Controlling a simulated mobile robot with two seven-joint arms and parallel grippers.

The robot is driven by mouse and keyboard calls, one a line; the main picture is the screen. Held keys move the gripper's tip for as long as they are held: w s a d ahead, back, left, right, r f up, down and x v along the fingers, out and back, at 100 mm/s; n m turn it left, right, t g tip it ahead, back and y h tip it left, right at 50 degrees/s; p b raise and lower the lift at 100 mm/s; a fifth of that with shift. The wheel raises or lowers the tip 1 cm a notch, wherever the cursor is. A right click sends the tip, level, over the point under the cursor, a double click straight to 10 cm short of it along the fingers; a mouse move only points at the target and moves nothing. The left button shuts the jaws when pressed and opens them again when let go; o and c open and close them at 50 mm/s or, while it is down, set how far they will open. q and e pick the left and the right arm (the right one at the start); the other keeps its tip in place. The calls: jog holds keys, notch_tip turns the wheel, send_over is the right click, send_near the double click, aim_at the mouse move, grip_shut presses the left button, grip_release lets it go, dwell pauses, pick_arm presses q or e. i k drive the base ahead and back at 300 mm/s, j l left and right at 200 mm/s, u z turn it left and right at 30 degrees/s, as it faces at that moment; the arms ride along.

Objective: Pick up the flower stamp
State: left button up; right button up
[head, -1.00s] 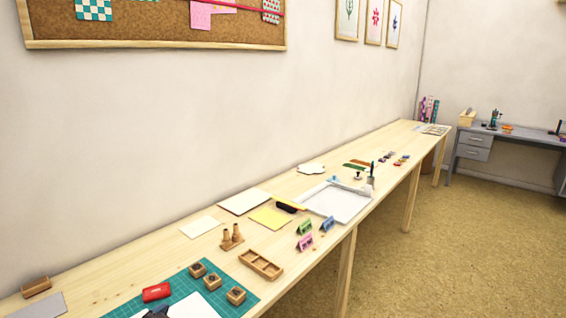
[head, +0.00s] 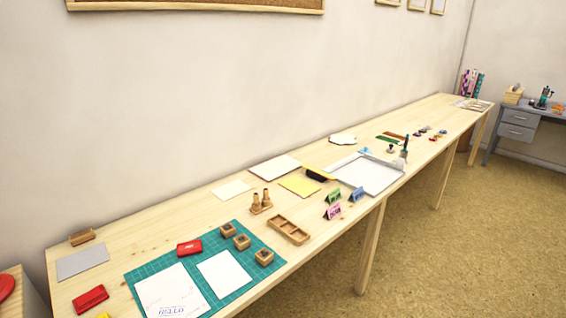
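Several small wooden blocks stand on the green cutting mat (head: 258,240): one at the back (head: 228,230), one in the middle (head: 242,242) and one at the right (head: 264,257). Dark marks show on their tops, too small to read. Two wooden-handled pieces (head: 261,203) stand upright behind the mat. I cannot tell which of these is the flower stamp. Neither of my grippers is in view.
A red inkpad (head: 189,248) lies on the mat and another red pad (head: 90,299) at the front left. White sheets (head: 225,274) lie on the mat. A wooden compartment tray (head: 288,229) and colored tent cards (head: 333,211) stand to the right on the long table (head: 140,225).

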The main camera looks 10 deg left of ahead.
aim_at(228, 231)
jog(key=u, duration=1.7)
jog(key=l+u, duration=0.35)
jog(key=k+l+u, duration=0.1)
jog(key=l+u, duration=0.2)
jog(key=k+l+u, duration=0.1)
jog(key=l, duration=0.35)
jog(key=k+l+u, duration=0.1)
jog(key=l, duration=0.3)
jog(key=k+l+u, duration=0.1)
jog(key=k+l, duration=0.15)
jog(key=l, duration=0.15)
jog(key=k+l+u, duration=0.1)
jog(key=l, duration=0.25)
jog(key=k+l, duration=0.05)
jog(key=k, duration=0.05)
